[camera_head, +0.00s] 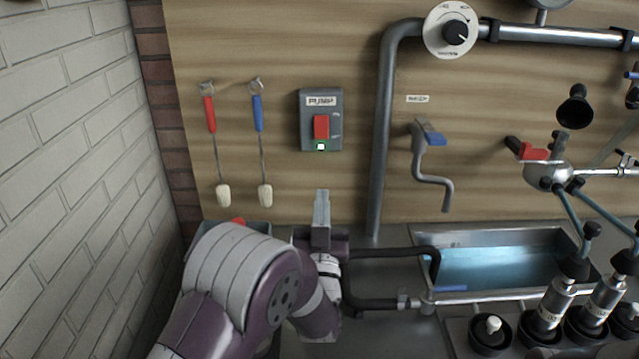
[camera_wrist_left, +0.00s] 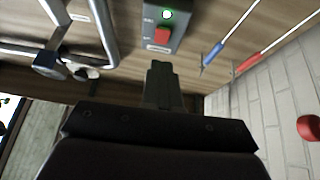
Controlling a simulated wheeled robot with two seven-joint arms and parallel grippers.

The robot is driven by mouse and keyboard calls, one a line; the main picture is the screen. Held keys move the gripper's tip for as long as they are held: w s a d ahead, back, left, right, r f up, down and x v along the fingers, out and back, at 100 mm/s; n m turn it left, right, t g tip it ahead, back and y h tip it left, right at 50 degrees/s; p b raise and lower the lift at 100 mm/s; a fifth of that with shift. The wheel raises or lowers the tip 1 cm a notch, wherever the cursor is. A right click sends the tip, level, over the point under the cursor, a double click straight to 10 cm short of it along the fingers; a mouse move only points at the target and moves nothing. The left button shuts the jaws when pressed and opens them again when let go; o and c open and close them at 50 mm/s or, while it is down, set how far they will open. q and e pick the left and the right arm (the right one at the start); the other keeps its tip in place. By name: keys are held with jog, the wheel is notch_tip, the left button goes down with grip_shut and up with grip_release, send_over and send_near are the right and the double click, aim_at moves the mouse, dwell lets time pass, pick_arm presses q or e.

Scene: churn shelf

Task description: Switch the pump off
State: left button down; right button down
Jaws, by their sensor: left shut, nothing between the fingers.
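The pump switch box (camera_head: 338,109) is a grey box on the wooden wall panel with a label reading PUMP. It has a red rocker (camera_head: 321,127) and a lit white-green lamp (camera_head: 320,147) below it. My left gripper (camera_head: 322,194) is shut and empty, its fingers pointing up just below the box and apart from it. In the left wrist view the red rocker (camera_wrist_left: 162,35) and the green-ringed lamp (camera_wrist_left: 166,15) show beyond my fingertips (camera_wrist_left: 162,66). My right gripper is not in view.
Red-handled (camera_head: 210,114) and blue-handled (camera_head: 257,113) brushes hang left of the box. A vertical pipe (camera_head: 382,150), a blue-handled tap (camera_head: 430,136) and a white dial (camera_head: 450,30) are to its right. A water basin (camera_head: 470,240) is at right, with several bottles before it. A brick wall (camera_head: 60,170) bounds the left.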

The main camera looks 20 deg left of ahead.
aim_at(318, 134)
pick_arm(q)
jog(key=shift+s+a+n+t+y, duration=0.1)
jog(key=shift+s+n+t+y, duration=0.2)
jog(key=shift+s+t+y, duration=0.35)
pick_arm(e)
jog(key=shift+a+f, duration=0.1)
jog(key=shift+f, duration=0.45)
